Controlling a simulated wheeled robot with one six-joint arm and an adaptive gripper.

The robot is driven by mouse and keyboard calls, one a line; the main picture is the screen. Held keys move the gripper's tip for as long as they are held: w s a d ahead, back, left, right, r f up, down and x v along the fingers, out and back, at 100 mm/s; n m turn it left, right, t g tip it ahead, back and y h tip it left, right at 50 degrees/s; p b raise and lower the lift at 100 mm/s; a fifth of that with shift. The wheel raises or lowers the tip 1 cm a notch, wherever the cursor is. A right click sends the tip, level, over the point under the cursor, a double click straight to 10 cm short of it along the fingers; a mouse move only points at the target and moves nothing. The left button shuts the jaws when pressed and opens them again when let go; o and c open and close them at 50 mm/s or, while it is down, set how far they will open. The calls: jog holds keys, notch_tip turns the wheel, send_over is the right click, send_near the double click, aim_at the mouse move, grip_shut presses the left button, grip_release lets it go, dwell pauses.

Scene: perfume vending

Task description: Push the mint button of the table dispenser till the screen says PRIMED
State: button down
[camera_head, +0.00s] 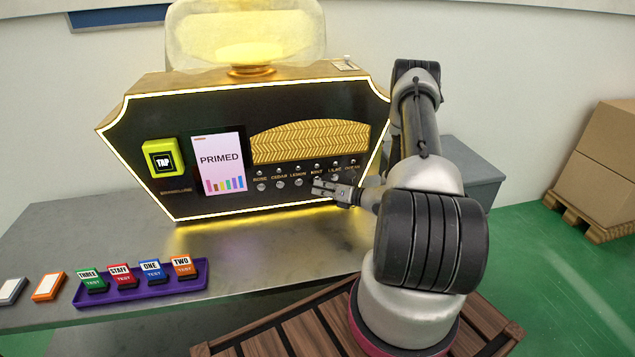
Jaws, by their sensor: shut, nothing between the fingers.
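The table dispenser (225,120) is a black cabinet with a glowing yellow edge, standing on the grey table. Its screen (218,172) reads PRIMED above a row of coloured bars. A row of small round buttons runs to the right of the screen under name labels such as rose, cedar and lemon. The mint label (317,172) is fourth from the left. My gripper (316,186) is shut and empty, with its fingertips at the mint button's place. The fingers hide most of that button. I cannot tell whether they touch it.
A yellow TAP reader (162,158) is left of the screen. A purple tray (142,292) holds several coloured cards at the table's front, with an orange card (48,286) and a grey card (12,291) beside it. Cardboard boxes (605,150) stand on a pallet at right.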

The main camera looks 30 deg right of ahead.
jog(key=shift+s, duration=0.15)
jog(key=shift+s+a, duration=0.25)
jog(key=shift+s, duration=0.45)
jog(key=shift+s, duration=0.1)
jog(key=s, duration=0.2)
jog(key=s+a, duration=0.1)
jog(key=s, duration=0.1)
jog(key=shift+s+a, duration=0.2)
jog(key=shift+s, duration=0.1)
dwell(0.7)
